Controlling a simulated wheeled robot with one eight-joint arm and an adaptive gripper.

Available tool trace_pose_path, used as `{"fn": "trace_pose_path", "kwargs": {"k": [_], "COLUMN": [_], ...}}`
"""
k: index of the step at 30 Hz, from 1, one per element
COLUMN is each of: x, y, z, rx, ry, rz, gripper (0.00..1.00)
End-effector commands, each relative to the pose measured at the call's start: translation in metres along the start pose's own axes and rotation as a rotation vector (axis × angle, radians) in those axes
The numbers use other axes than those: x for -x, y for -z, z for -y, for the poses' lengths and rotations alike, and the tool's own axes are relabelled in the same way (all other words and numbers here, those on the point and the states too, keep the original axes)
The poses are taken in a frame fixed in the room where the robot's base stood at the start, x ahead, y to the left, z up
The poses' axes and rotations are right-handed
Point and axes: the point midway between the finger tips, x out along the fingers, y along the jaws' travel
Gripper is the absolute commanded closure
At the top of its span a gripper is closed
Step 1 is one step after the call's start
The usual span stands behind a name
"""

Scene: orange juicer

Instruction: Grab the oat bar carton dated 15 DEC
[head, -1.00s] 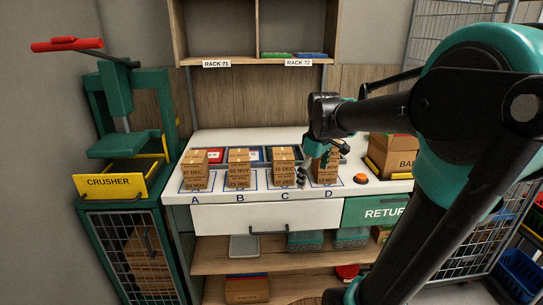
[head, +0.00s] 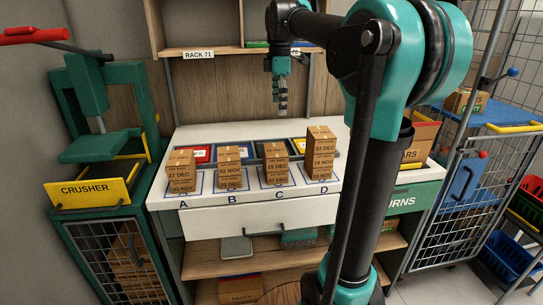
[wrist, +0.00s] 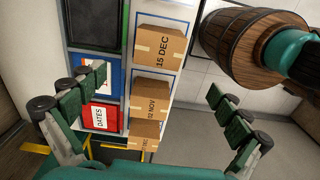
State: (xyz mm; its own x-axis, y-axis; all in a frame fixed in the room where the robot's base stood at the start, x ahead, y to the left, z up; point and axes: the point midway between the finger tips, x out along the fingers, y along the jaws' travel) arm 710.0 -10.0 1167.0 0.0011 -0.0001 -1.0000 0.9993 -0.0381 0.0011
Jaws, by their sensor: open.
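The oat bar carton dated 15 DEC (head: 275,149) is the top box of the stack at slot C, brown with a printed date. In the wrist view the same carton (wrist: 160,47) lies near the top, between the open fingers' lines and above a carton reading 02 NOV (wrist: 152,97). My gripper (head: 282,105) points down, open and empty, above the back of the counter, behind and above the stacks at C and D. In the wrist view my gripper's fingers (wrist: 157,84) are spread wide, with cartons seen between them and nothing held.
Stacks stand at A (head: 180,170), B (head: 229,168) and a taller one at D (head: 320,152). Trays lie behind them, one red (head: 200,153). The rack shelf (head: 205,52) hangs above the counter. A crusher (head: 95,190) stands left; a wooden barrel (wrist: 250,45) shows in the wrist view.

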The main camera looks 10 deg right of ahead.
Motion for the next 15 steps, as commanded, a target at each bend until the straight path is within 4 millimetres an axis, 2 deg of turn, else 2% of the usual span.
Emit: {"fn": "trace_pose_path", "kwargs": {"k": [5,15], "x": [-0.022,-0.089], "y": [0.0,0.001], "z": [0.0,0.0], "rx": [0.008,0.006], "ry": [0.002,0.001], "rz": [0.0,0.0], "gripper": [0.0,0.0]}}
